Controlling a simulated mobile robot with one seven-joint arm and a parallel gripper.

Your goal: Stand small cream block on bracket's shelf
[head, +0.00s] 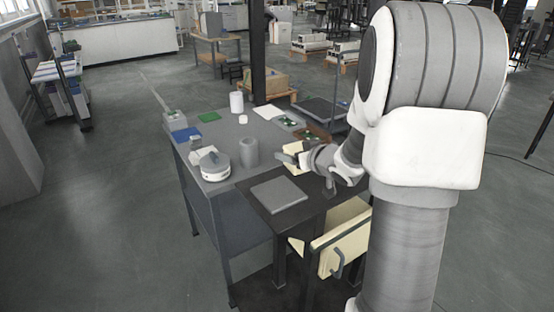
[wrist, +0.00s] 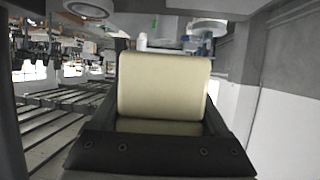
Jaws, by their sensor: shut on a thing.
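A cream block (wrist: 163,87) fills the middle of the wrist view, between the two dark fingers of my gripper (wrist: 160,118). My gripper is shut on it. In the head view my gripper (head: 291,158) is at the right side of the grey table, with cream surfaces (head: 302,149) showing around it; the block's lower end is hidden there. A smaller cream-white piece (head: 243,119) stands on the table near a white cylinder. I cannot clearly make out the bracket or its shelf.
The grey table (head: 215,192) bears a white cylinder (head: 237,102), a grey cylinder (head: 249,152), a round device (head: 214,166) and a blue sheet (head: 187,134). A grey plate (head: 279,194) lies on the darker table in front.

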